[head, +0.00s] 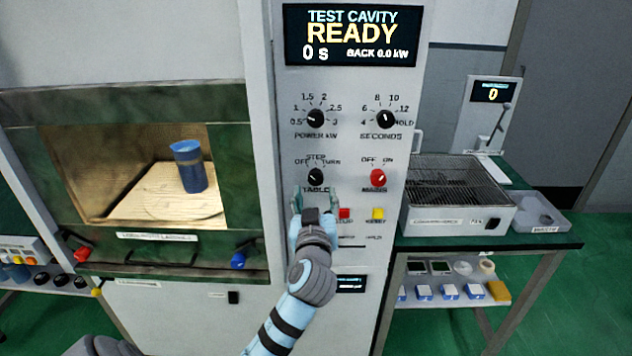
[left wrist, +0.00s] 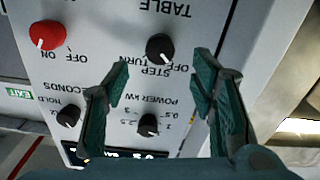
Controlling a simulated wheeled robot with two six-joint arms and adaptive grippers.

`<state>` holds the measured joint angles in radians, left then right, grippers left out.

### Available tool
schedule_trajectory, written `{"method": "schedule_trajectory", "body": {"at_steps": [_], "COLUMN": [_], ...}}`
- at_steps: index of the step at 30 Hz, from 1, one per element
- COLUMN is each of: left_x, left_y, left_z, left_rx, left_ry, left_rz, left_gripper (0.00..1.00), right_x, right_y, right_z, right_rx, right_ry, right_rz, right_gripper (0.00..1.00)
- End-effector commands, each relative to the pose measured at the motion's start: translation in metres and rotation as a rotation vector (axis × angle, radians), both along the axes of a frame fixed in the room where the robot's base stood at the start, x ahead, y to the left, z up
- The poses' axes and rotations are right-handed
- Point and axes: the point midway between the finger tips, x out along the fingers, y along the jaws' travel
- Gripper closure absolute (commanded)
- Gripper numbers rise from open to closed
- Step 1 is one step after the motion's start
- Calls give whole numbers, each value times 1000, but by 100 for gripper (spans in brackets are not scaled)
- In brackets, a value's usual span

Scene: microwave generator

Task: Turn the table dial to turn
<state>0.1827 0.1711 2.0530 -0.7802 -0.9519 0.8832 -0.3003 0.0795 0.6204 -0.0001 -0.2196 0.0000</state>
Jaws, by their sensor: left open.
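The table dial (head: 316,176) is a small black knob on the grey control panel, labelled OFF, STEP and TURN. My left gripper (head: 315,203) is open just below the dial, in front of the panel. In the left wrist view, where the panel appears upside down, the dial (left wrist: 160,47) shows beyond the two open fingertips (left wrist: 160,82), roughly centred between them. Nothing is held, and I see no finger touching the dial. My right gripper is not in view.
The power knob (head: 315,118) and seconds knob (head: 387,118) sit above; the red mains knob (head: 378,178) is to the right. Red (head: 344,214) and yellow (head: 378,214) buttons are close beside my gripper. A blue cylinder (head: 189,168) stands inside the cavity at left.

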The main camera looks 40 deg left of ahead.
Motion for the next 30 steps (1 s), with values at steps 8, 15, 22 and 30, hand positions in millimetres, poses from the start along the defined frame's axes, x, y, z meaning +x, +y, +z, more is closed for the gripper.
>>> {"method": "schedule_trajectory", "body": {"at_steps": [8, 15, 22, 30], "left_x": [46, 52, 52, 52], "left_y": [35, 40, 39, 39], "left_z": [0, -1, -1, -1], "left_rx": [-1, -1, -1, 0], "left_ry": [2, 1, 1, 3], "left_rz": [0, -1, -1, -1], "left_gripper": [49, 49, 69, 97], "right_x": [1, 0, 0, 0], "right_y": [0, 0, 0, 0], "right_z": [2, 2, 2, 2], "right_rx": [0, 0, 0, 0], "right_ry": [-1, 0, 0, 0], "right_rz": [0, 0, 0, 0], "right_gripper": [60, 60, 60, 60]}}
